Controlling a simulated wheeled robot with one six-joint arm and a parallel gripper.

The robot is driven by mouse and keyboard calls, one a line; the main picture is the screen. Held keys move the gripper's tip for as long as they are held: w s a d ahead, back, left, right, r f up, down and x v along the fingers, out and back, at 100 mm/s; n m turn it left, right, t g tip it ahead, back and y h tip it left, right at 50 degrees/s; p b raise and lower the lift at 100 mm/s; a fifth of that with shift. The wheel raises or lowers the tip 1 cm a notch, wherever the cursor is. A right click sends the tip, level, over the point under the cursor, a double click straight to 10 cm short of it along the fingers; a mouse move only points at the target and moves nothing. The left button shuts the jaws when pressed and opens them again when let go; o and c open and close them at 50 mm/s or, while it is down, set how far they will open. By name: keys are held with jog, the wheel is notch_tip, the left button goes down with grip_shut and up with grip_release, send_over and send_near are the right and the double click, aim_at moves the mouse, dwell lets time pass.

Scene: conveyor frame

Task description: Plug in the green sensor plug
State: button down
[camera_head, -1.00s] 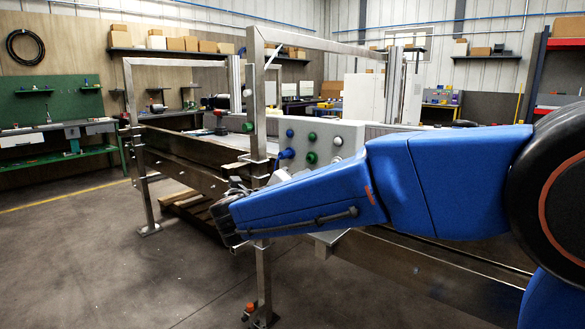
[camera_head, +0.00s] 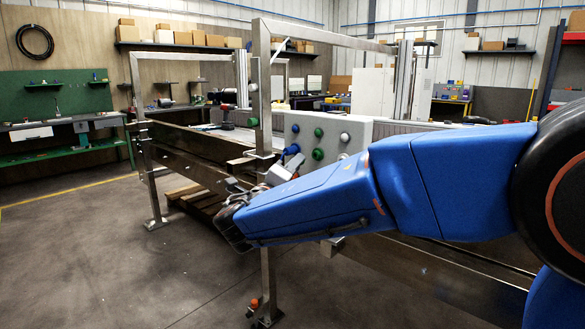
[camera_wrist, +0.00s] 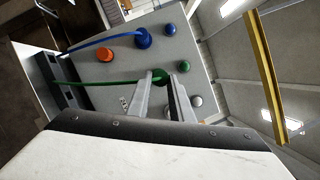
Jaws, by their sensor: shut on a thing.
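In the wrist view my gripper (camera_wrist: 166,77) is shut on the green plug (camera_wrist: 158,75), whose body shows between the fingertips. A green cable (camera_wrist: 95,84) runs from it to the left. Behind it is the grey connector panel (camera_wrist: 120,67), with a green round fitting (camera_wrist: 185,66) just right of the plug. I cannot tell how far the plug stands from the panel. In the head view the panel (camera_head: 361,130) is beyond my blue arm, and the green plug cannot be made out. My gripper (camera_head: 233,226) is partly hidden at the arm's end.
A blue plug (camera_wrist: 143,38) with a blue cable, an orange fitting (camera_wrist: 104,54), a blue fitting (camera_wrist: 169,29) and a white one (camera_wrist: 195,101) are on the panel. A steel frame post (camera_head: 262,90) stands left of the panel. The floor (camera_head: 90,260) at front left is clear.

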aim_at(303, 163)
jog(key=shift+w+d, duration=1.15)
jog(key=shift+w, duration=0.25)
jog(key=shift+w+d, duration=0.75)
jog(key=shift+w, duration=0.3)
jog(key=c, duration=1.5)
grip_release()
jog(key=shift+s, duration=0.15)
jog(key=v, duration=1.7)
jog(key=shift+a, duration=0.1)
